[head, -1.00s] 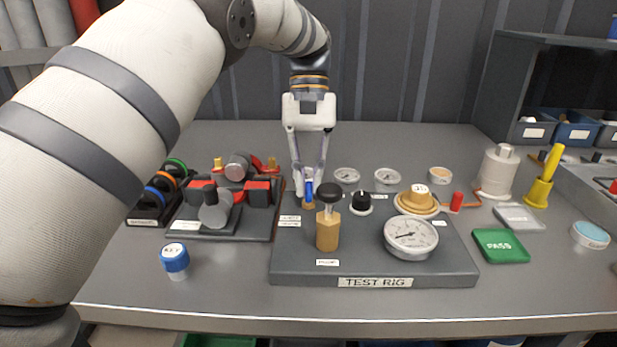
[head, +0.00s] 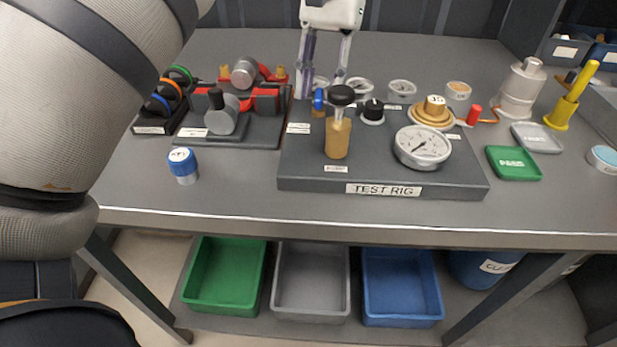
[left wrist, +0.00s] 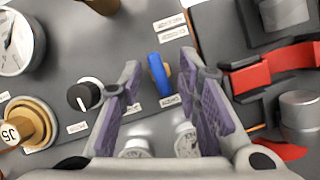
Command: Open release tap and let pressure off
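The release tap has a blue lever (head: 319,99) on a brass base at the left back of the test rig (head: 300,170). My left gripper (head: 321,92) is behind and above it in the head view, fingers spread and empty. In the left wrist view the blue lever (left wrist: 159,75) appears between the open fingertips (left wrist: 159,68), with gaps on both sides. The large pressure gauge (head: 422,147) is on the rig's front right; its needle is too small to read surely. A brass pump cylinder with a black knob (head: 338,140) stands in front of the tap. My right gripper is out of view.
A black knob (head: 373,110) and a brass weight (head: 434,110) sit right of the tap. A green PASS tray (head: 514,163) lies right.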

